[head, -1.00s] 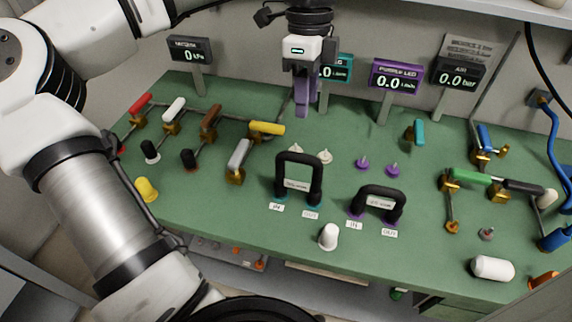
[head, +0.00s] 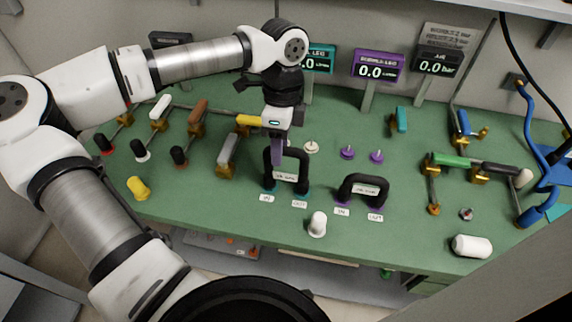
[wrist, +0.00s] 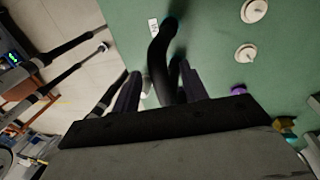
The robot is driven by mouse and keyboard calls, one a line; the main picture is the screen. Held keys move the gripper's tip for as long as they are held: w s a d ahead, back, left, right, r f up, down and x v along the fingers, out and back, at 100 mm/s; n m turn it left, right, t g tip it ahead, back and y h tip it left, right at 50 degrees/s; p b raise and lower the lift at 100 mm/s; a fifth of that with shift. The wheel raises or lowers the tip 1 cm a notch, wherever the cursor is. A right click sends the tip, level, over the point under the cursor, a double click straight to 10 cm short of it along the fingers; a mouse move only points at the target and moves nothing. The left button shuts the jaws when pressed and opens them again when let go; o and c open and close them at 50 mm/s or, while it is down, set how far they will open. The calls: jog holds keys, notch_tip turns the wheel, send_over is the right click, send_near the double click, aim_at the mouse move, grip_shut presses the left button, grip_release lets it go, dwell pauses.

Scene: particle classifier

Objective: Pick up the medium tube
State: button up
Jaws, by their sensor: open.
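Two black U-shaped tubes stand on the green bench: a taller one with teal ends (head: 304,172) and a lower, smaller one with purple ends (head: 349,188). Their tags are too small to read, so I cannot tell for sure which is the medium tube. My gripper (head: 277,160) points down over the taller tube's left upper part and hides some of it. In the wrist view, my open gripper (wrist: 160,86) has a finger on each side of the black tube (wrist: 160,58); contact is not clear.
A white cap (head: 317,224) stands in front, between the tubes. White fittings (head: 311,147) and purple fittings (head: 347,152) sit behind them. A yellow-handled valve (head: 249,121) is just left of my gripper. A purple display (head: 378,66) stands at the back.

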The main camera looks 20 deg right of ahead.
jog(key=shift+s+f, duration=0.15)
jog(key=shift+f, duration=0.6)
grip_shut()
jog(key=shift+r, duration=0.15)
